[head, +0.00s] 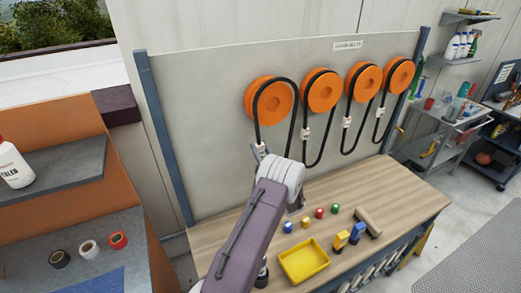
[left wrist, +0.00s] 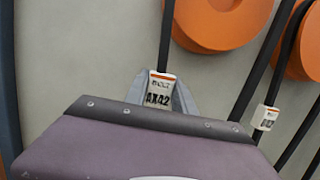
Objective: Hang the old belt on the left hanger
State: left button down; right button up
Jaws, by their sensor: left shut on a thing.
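Several orange round hangers are in a row on the upright panel. On the leftmost hanger (head: 271,99), a black belt (head: 257,118) loops over the disc, and its strands hang down. My left gripper (head: 259,150) is just below that disc, shut on the belt's left strand at its white tag. In the left wrist view, the tag (left wrist: 159,88) reads AX42 and sits between the grey fingers, with the strand (left wrist: 166,40) running straight up. The belt's lower end is hidden behind my left arm. My right gripper is not in view.
More black belts hang on the other orange hangers (head: 321,90) to the right. The wooden bench (head: 405,190) below carries a yellow tray (head: 304,261) and several small coloured items. An orange-sided shelf unit (head: 60,130) stands at the left.

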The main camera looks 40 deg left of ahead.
pick_arm(q)
jog(key=shift+b, duration=0.5)
dwell(1.0)
jog(key=shift+a, duration=0.1)
dwell(0.6)
jog(key=shift+w+a+b, duration=0.5)
jog(key=shift+a+b, duration=0.1)
jog(key=shift+a, duration=0.3)
jog(key=shift+w+a+b, duration=0.45)
jog(key=shift+a+b, duration=0.1)
jog(key=shift+a, duration=0.45)
jog(key=shift+b, duration=0.35)
dwell(0.3)
jog(key=shift+f, duration=0.15)
dwell(0.4)
jog(key=shift+f+b, duration=0.85)
jog(key=shift+b, duration=0.25)
